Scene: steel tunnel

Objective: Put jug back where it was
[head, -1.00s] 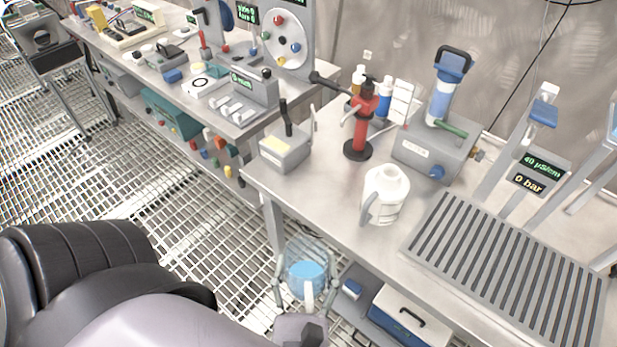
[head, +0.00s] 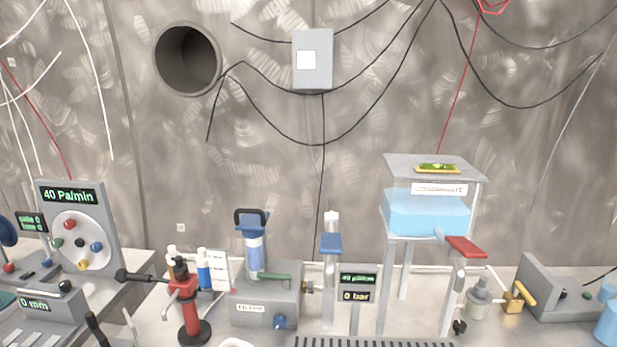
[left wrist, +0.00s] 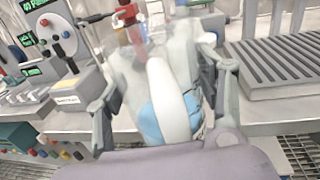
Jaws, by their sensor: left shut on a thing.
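The jug (left wrist: 172,100) is clear, with a pale handle and blue liquid inside. In the left wrist view it is between the two fingers of my left gripper (left wrist: 160,72), which is shut on it. The jug is in front of the bench edge and looks upright, though its base is hidden. My right gripper is out of view.
In the head view, a red hand pump (head: 187,310), a grey filter unit (head: 265,308) and a raised tank of blue liquid (head: 427,213) stand along the bench. A grey valve box (head: 550,295) is at right.

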